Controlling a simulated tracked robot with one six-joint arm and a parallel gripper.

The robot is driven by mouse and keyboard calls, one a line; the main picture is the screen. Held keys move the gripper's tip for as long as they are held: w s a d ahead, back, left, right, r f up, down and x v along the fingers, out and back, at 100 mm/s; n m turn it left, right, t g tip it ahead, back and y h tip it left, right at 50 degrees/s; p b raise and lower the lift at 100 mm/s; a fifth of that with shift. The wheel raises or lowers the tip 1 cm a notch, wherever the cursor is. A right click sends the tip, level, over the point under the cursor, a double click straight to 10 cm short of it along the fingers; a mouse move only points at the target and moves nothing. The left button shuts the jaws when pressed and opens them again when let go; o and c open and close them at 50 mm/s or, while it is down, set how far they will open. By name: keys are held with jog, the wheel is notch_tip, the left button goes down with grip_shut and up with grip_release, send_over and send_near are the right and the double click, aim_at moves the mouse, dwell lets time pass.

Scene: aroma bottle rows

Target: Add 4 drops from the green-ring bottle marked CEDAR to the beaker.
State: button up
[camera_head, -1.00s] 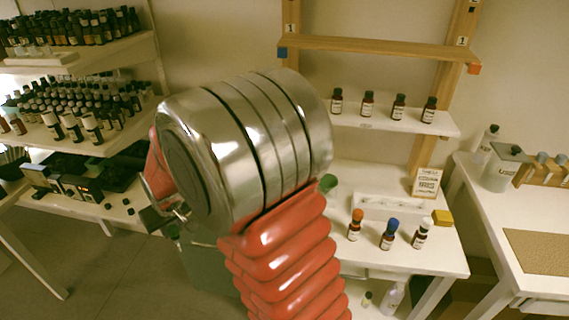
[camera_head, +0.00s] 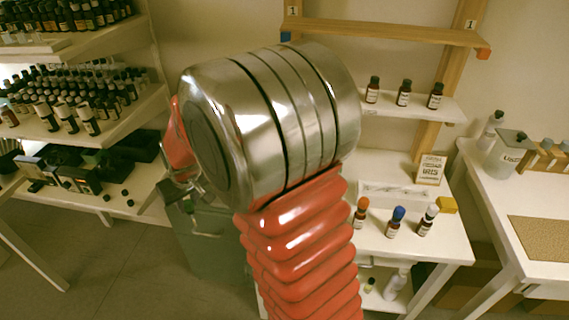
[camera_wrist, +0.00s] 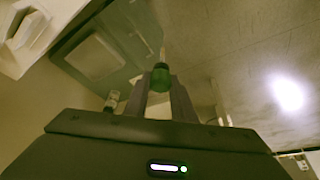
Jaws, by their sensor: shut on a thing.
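In the wrist view my gripper (camera_wrist: 160,92) is shut on a green part (camera_wrist: 160,77), which looks like the green ring or cap of a bottle. A pale narrow tip shows just above it. The rest of the held thing is hidden and no CEDAR label can be read. In the head view my arm covers most of the gripper. I cannot make out the beaker in either current view. Bottles with an orange cap (camera_head: 361,212), a blue cap (camera_head: 395,221) and a white cap (camera_head: 427,220) stand upright on the white table at right.
A pale rack (camera_head: 385,191), an IRIS sign (camera_head: 431,169) and a yellow block (camera_head: 448,205) are on the white table. Dark bottles (camera_head: 404,93) line the shelf above. Full bottle shelves (camera_head: 95,144) stand at left. A grey-green bin (camera_head: 209,240) stands behind my arm.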

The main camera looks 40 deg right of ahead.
jog(key=s+d+r, duration=0.3)
jog(key=s+d, duration=0.2)
jog(key=d, duration=0.2)
jog(key=s+d+r, duration=0.4)
jog(key=s+d, duration=0.1)
jog(key=d, duration=0.3)
jog(key=s+d+r+m, duration=0.1)
jog(key=s+d+r, duration=0.3)
jog(key=d, duration=0.4)
jog(key=shift+s+d, duration=0.25)
jog(key=shift+s, duration=0.65)
jog(key=shift+f, duration=0.1)
jog(key=shift+f, duration=1.75)
jog(key=shift+o, duration=0.4)
jog(key=c, duration=0.5)
jog(key=shift+o, duration=0.2)
